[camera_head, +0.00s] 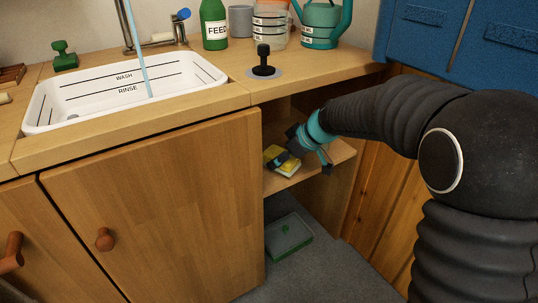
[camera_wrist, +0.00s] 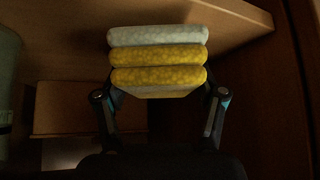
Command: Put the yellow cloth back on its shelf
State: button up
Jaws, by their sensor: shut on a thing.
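The yellow cloth (camera_head: 283,161) is a folded bundle under the counter, at the small wooden shelf (camera_head: 341,152) in the open cupboard bay. In the wrist view it shows as stacked yellow layers (camera_wrist: 158,77) with a pale layer (camera_wrist: 158,35) at the top. My gripper (camera_head: 301,160) reaches into the bay from the right. Its two fingers (camera_wrist: 160,92) are at either side of the bundle, shut on it. I cannot tell whether the cloth touches the shelf, as my gripper hides part of it.
A closed cupboard door (camera_head: 150,215) borders the bay on the left, a wooden side wall (camera_head: 378,205) on the right. The counter edge (camera_head: 318,84) hangs above. A grey-green lidded tray (camera_head: 289,239) lies on the floor below.

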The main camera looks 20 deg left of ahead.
aim_at(274, 151)
jog(key=shift+w+a, duration=0.15)
jog(key=shift+a, duration=0.3)
jog(key=shift+w+a, duration=0.2)
jog(key=shift+a, duration=0.4)
jog(key=shift+w+a, duration=0.15)
jog(key=shift+a, duration=0.45)
jog(key=shift+w+a+f, duration=0.15)
jog(key=shift+a+f, duration=0.15)
jog(key=shift+f, duration=0.45)
jog(key=shift+f, duration=0.2)
jog(key=o, duration=1.4)
jog(key=shift+r, duration=0.1)
